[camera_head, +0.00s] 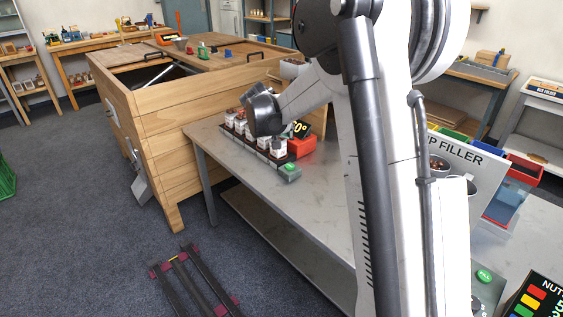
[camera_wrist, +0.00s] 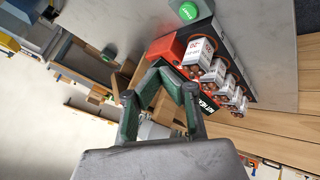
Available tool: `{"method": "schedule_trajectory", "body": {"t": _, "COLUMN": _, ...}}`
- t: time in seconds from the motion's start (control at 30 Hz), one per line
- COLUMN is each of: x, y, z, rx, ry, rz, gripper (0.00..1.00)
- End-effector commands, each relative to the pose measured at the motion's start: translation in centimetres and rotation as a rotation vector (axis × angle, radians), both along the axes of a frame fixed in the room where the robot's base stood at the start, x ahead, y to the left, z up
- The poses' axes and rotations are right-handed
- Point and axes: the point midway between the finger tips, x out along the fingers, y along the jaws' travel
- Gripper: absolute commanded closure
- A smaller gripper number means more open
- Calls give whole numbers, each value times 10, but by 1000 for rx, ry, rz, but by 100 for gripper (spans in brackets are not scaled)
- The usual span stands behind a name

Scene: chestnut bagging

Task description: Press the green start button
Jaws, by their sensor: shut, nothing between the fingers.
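In the wrist view a green button with a white label (camera_wrist: 188,11) shows at the top, beyond the red device. My gripper (camera_wrist: 160,74) is shut and empty, its fingertips meeting below and left of this button in the picture and apart from it. In the head view my dark wrist hangs over the row of jars, and the fingertips cannot be made out. A second green button (camera_head: 484,275) is at the lower right.
A large wooden bin (camera_head: 165,120) stands behind left. A filler sign (camera_head: 470,165) is at right. The table's near part is clear.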

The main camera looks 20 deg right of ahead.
Motion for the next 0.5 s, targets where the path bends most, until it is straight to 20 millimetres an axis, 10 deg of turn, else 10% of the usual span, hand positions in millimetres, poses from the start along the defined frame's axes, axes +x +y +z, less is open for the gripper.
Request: {"method": "schedule_trajectory", "body": {"t": 0.5, "x": 48, "y": -36, "z": -56, "rx": -78, "ry": 5, "rz": -68, "gripper": 100}}
